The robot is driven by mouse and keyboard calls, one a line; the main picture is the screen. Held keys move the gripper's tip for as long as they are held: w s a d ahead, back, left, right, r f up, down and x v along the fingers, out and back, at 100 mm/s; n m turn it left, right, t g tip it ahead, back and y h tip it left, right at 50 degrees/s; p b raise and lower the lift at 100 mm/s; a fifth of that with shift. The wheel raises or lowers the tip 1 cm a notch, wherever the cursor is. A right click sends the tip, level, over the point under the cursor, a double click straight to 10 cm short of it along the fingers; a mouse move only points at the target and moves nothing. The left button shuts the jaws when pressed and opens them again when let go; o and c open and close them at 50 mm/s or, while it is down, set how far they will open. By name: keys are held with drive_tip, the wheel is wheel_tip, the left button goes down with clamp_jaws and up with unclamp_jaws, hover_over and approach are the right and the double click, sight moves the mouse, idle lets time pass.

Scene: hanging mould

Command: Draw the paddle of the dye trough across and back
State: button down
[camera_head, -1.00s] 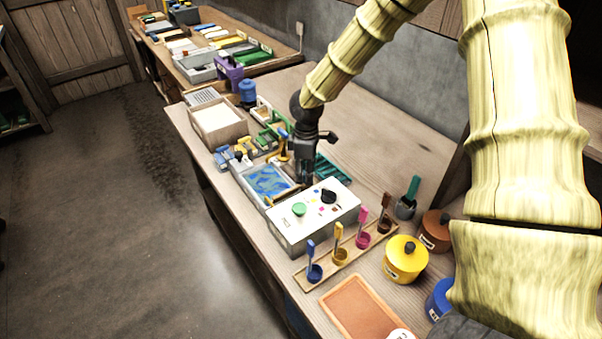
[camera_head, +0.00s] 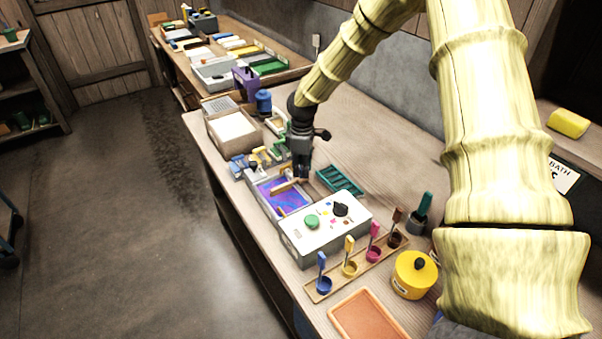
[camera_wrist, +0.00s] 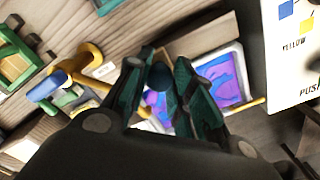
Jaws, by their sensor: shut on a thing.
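The dye trough (camera_head: 262,202) is a pale shallow tray on the long bench, filled with purple and blue dye streaked with pink. A tan wooden paddle bar (camera_head: 285,187) lies across its surface. My gripper (camera_head: 303,176) is at the trough's wall-side edge, by the end of the bar. In the wrist view, my gripper (camera_wrist: 160,90) has its fingers closed around a dark teal round knob (camera_wrist: 158,77), which seems to be the paddle's handle. The purple dye (camera_wrist: 220,78) shows to either side of the fingers, which hide part of the trough.
A white control box (camera_head: 325,238) with a green button and black knob stands just in front of the trough. A teal rack (camera_head: 340,180) lies to its right. Small tools and a pale bin (camera_head: 232,130) stand beyond. Cups of dye with coloured handles (camera_head: 350,265) line the near side.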

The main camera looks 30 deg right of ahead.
drive_tip(key=shift+w+r, duration=0.1)
drive_tip(key=shift+w, duration=0.1)
drive_tip(key=c, duration=1.6)
unclamp_jaws()
drive_tip(key=o, duration=0.4)
drive_tip(key=shift+w+a, duration=0.15)
drive_tip(key=shift+w, duration=0.05)
drive_tip(key=shift+s, duration=0.1)
drive_tip(key=shift+r, duration=0.2)
wheel_tip(320, 180, up, 11)
drive_tip(key=shift+r, duration=0.2)
drive_tip(key=shift+c, duration=0.2)
